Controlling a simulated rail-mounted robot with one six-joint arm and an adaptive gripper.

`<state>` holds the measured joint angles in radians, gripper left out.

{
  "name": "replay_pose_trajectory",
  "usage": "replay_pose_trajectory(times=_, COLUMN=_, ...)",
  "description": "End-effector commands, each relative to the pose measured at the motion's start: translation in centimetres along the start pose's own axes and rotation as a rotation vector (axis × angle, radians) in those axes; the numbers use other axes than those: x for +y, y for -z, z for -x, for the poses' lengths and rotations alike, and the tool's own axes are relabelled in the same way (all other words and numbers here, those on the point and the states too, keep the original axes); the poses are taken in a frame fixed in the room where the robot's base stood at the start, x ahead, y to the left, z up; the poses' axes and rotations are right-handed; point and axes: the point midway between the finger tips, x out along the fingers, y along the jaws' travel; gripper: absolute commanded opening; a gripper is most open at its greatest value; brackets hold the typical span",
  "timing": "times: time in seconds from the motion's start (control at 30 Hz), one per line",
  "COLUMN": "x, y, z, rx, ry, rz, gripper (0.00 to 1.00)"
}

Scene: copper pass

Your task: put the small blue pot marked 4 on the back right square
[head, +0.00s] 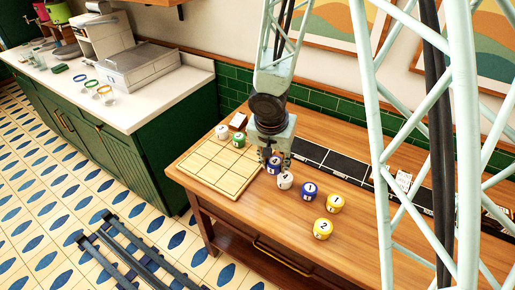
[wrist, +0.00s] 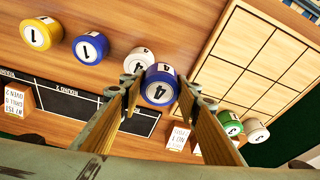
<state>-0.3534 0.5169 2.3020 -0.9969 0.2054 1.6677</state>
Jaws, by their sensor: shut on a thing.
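My gripper (head: 276,160) is shut on the small blue pot marked 4 (wrist: 160,85), with one finger on each side of it. In the head view this pot (head: 273,165) is just right of the grid board; I cannot tell whether it touches the table. The board (head: 213,172) is pale wood with dark lines marking squares. It also shows at the upper right of the wrist view (wrist: 262,62). A green pot (head: 238,140) and a white pot (head: 222,131) stand at its back edge; whether they are on squares is unclear.
A white pot marked 4 (head: 285,181) stands close in front of the held pot. A blue pot marked 1 (head: 309,191) and two yellow pots (head: 334,204) stand further right. A dark labelled strip (head: 345,166) and small cards (head: 238,121) lie behind. The board's middle and front look clear.

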Motion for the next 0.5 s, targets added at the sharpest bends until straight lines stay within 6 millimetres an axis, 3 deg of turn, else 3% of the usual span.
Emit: replay_pose_trajectory(times=0.5, x=-3.4, y=3.4, z=-1.2, rx=-0.001, ry=0.0, rz=0.001, gripper=0.18)
